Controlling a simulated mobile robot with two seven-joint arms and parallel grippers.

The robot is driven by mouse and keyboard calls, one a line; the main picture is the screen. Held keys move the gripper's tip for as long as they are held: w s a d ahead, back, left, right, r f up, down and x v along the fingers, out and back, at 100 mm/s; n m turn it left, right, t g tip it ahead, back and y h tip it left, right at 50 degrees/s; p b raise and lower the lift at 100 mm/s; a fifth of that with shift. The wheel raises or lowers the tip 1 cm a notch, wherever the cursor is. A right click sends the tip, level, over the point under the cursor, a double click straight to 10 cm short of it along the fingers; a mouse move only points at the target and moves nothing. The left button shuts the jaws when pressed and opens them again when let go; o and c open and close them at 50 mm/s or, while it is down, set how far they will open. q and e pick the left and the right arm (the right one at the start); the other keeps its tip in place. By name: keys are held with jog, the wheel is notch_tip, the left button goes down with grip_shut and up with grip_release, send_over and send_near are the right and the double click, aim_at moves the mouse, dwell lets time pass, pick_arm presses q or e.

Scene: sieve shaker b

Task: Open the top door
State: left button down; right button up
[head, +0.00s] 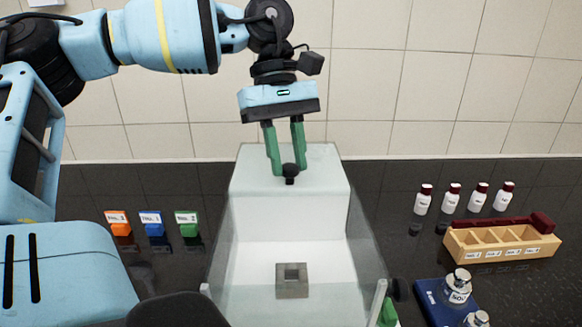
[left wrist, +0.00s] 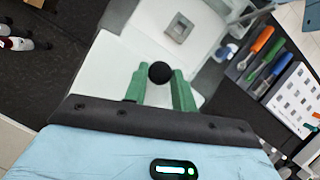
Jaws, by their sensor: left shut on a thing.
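A white balance case with clear side walls (head: 363,240) stands in the middle of the dark bench. A square grey pan (head: 292,281) shows inside it, and also in the left wrist view (left wrist: 180,27). A pale panel, which looks like the top door (head: 320,165), lies over the rear of the case. Its black knob (head: 290,172) is at the panel's front, and it shows in the left wrist view (left wrist: 160,73). My left gripper (head: 286,170) points down from above with its green fingers shut on the knob. My right gripper is not in view.
Orange, blue and green labelled blocks (head: 154,225) stand left of the case. On the right are several small bottles (head: 464,198), a wooden rack (head: 500,243) and a blue tray (head: 429,293) with metal weights. A tiled wall (head: 390,90) rises behind the bench.

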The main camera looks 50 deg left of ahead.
pick_arm(q)
jog(key=shift+w+a, duration=0.1)
jog(key=shift+a, duration=0.05)
jog(key=c, duration=1.1)
grip_release()
jog(key=shift+c, duration=0.2)
jog(key=s+v, duration=0.1)
jog(key=v, duration=0.6)
jog(key=shift+w+r, duration=0.45)
jog(key=shift+w, duration=0.05)
jog(key=shift+f, duration=0.1)
